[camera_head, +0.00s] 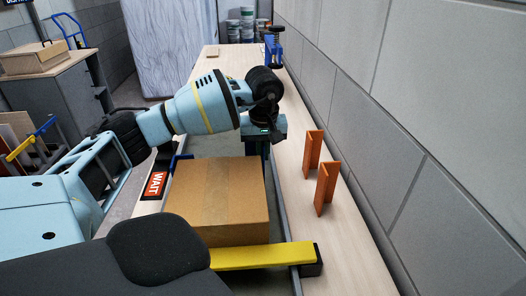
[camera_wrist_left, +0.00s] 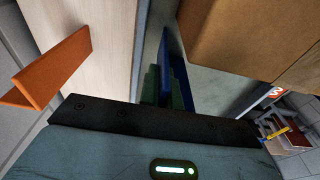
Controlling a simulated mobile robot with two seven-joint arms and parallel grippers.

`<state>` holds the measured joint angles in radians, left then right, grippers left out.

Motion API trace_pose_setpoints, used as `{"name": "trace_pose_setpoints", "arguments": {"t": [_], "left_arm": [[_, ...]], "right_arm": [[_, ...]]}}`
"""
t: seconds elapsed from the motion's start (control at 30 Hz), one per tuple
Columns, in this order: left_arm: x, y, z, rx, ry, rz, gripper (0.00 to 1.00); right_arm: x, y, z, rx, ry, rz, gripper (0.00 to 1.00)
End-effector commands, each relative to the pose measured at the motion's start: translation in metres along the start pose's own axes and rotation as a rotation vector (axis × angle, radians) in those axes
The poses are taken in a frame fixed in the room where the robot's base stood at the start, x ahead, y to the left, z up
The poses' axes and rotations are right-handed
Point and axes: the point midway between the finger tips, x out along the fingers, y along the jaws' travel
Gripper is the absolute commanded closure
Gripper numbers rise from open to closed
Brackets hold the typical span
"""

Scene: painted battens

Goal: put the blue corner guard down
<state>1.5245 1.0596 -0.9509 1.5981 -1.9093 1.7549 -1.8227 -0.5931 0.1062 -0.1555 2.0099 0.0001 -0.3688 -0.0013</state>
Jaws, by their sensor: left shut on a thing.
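My left gripper (camera_head: 265,150) points down just behind the cardboard box, over the grey strip beside the right-hand wooden top. In the left wrist view its dark green fingers (camera_wrist_left: 167,92) are shut on the blue corner guard (camera_wrist_left: 174,55), which extends from between them near the box. In the head view the gripper and the box hide most of the guard, and I cannot tell whether its lower end touches anything. My right gripper is not in view.
The cardboard box (camera_head: 218,195) lies in front of the gripper, with a yellow bar (camera_head: 262,256) before it. Two orange corner guards (camera_head: 313,150) (camera_head: 326,188) stand on the right wooden top (camera_head: 345,235), near the wall. A blue clamp (camera_head: 274,48) stands far back. A WAIT sign (camera_head: 154,185) lies left.

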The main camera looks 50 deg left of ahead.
Motion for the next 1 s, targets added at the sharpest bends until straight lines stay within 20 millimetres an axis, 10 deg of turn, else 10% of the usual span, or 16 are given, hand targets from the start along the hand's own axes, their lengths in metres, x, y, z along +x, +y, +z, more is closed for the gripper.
{"name": "trace_pose_setpoints", "arguments": {"t": [0.17, 0.37, 0.77, 1.0], "left_arm": [[0.004, 0.0, 0.0, 0.0, 0.0, -0.001, 1.0], [0.003, 0.0, 0.0, 0.0, 0.0, 0.0, 0.73], [-0.006, 0.001, 0.0, 0.0, 0.001, 0.002, 0.73], [-0.048, 0.001, -0.001, 0.0, 0.002, 0.004, 0.73]], "right_arm": [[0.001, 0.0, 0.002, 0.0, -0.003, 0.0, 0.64], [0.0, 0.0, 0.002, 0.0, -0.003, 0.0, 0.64], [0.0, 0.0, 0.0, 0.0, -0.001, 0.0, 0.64], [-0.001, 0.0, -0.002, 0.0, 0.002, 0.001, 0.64]]}}
